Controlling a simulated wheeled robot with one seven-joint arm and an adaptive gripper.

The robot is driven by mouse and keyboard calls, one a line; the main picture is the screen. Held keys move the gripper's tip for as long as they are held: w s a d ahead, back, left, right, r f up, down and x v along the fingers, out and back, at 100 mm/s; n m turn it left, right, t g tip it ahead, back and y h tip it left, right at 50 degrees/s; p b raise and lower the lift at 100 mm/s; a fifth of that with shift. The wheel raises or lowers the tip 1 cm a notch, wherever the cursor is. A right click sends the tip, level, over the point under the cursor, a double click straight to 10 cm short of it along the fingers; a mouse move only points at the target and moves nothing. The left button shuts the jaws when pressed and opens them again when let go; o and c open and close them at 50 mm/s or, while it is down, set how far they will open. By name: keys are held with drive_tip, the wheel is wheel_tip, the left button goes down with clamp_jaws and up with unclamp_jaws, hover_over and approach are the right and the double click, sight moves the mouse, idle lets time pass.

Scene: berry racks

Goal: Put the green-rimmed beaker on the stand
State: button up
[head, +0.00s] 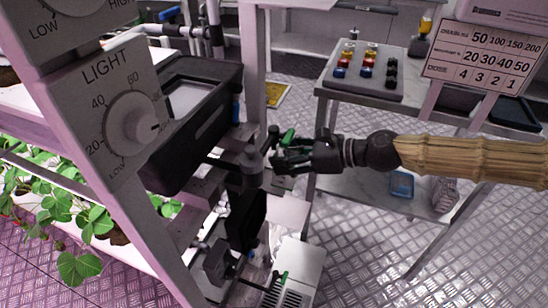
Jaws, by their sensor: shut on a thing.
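My gripper (276,160) is in the middle of the head view, reaching in from the right. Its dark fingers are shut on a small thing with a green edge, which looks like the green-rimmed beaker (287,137). The beaker's body is mostly hidden or too small to make out, and I cannot tell its tilt. The gripper is just right of a dark upright fixture with a round top (250,165). I cannot tell whether they touch, or which part here is the stand.
A panel with a LIGHT dial (131,121) and a dark box with a screen (190,125) stand close on the left. A white vented device (296,272) is below. A bench (335,106) at the back right bears a tray of coloured pieces. The right foreground floor is open.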

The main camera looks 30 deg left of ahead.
sight(276, 155)
drive_tip(key=x, duration=0.3)
drive_tip(key=shift+s+a+r+b, duration=0.1)
drive_tip(key=shift+a+r+b, duration=0.1)
drive_tip(key=shift+a+b, duration=0.15)
drive_tip(key=shift+d+f, duration=0.1)
drive_tip(key=shift+f, duration=0.35)
drive_tip(key=o, duration=1)
drive_tip(key=shift+f, duration=0.1)
drive_tip(key=shift+d+r, duration=0.25)
drive_tip(key=shift+d, duration=0.05)
drive_tip(key=p+v, duration=0.1)
drive_tip(key=v, duration=1)
drive_tip(key=shift+d+r+p, duration=0.1)
drive_tip(key=shift+d+p, duration=0.1)
drive_tip(key=shift+p, duration=0.1)
